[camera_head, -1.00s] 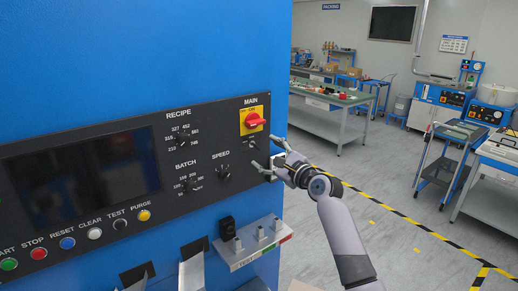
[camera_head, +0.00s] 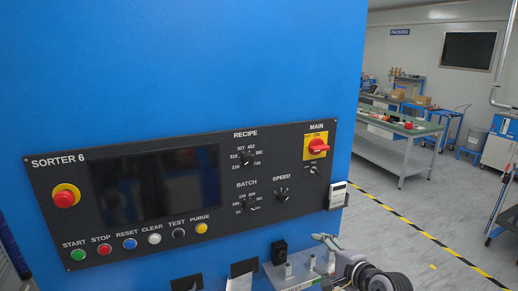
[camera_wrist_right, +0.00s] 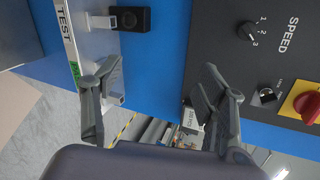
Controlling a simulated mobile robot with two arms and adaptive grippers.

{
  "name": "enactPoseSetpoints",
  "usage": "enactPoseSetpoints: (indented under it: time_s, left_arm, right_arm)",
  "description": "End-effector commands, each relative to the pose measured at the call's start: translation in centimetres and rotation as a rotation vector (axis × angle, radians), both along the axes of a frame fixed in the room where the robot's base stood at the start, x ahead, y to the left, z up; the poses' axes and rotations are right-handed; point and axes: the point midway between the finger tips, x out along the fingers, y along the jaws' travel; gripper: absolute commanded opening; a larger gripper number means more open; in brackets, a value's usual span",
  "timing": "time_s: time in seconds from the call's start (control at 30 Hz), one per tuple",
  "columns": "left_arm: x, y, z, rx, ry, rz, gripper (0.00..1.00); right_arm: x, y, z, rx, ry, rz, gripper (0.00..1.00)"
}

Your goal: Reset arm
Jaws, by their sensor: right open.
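My right gripper (camera_head: 318,258) is low in the head view, below the right end of the sorter's black control panel (camera_head: 225,160). In the right wrist view its two fingers (camera_wrist_right: 160,70) are spread apart with nothing between them. In that view the panel, with its SPEED knob (camera_wrist_right: 248,30), lies beyond the fingers at the upper right, and a shelf edge marked TEST (camera_wrist_right: 72,45) is at the left. My left gripper is not in view.
The blue sorter cabinet (camera_head: 190,60) fills the left and middle. A red and yellow MAIN switch (camera_head: 318,146) and a small white device (camera_head: 337,195) are at the panel's right side. Floor (camera_head: 400,235) is open right of the cabinet; a green-topped bench (camera_head: 400,126) stands behind.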

Motion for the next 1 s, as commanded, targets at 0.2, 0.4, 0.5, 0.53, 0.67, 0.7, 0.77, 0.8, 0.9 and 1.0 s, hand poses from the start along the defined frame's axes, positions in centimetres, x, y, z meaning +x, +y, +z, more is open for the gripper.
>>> enactPoseSetpoints:
  time_s: [0.2, 0.4, 0.5, 0.53, 0.67, 0.7, 0.77, 0.8, 0.9, 1.0]
  left_arm:
    - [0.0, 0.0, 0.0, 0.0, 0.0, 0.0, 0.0]
    - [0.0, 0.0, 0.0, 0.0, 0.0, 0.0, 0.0]
    - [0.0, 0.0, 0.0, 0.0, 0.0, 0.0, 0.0]
    - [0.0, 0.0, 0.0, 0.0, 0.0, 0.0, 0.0]
    - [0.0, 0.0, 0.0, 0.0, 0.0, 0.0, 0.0]
    - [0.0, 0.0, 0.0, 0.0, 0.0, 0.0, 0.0]
    - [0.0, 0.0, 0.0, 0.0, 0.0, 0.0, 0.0]
    - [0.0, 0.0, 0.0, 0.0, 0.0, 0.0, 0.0]
    - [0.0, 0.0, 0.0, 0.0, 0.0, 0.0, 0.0]
    - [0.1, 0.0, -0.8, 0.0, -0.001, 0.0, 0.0]
  right_arm:
    - [-13.6, 1.6, -10.6, -0.622, 0.096, 0.323, 0.67]
    - [-23.7, 1.0, -14.6, -0.994, 0.162, 0.621, 0.67]
    - [-27.3, 0.6, -15.3, -1.104, 0.185, 0.735, 0.67]
    - [-28.2, 0.5, -15.4, -1.131, 0.19, 0.767, 0.67]
    - [-32.1, -0.1, -15.8, -1.233, 0.216, 0.898, 0.67]
    - [-33.3, -0.3, -15.8, -1.261, 0.225, 0.939, 0.67]
    - [-34.9, -0.5, -15.8, -1.298, 0.234, 0.996, 0.67]
    - [-35.9, -0.7, -15.7, -1.32, 0.24, 1.034, 0.67]
    - [-38.5, -1.2, -15.5, -1.371, 0.257, 1.13, 0.67]
    - [-38.1, -1.3, -18.3, -1.375, 0.266, 1.151, 0.67]
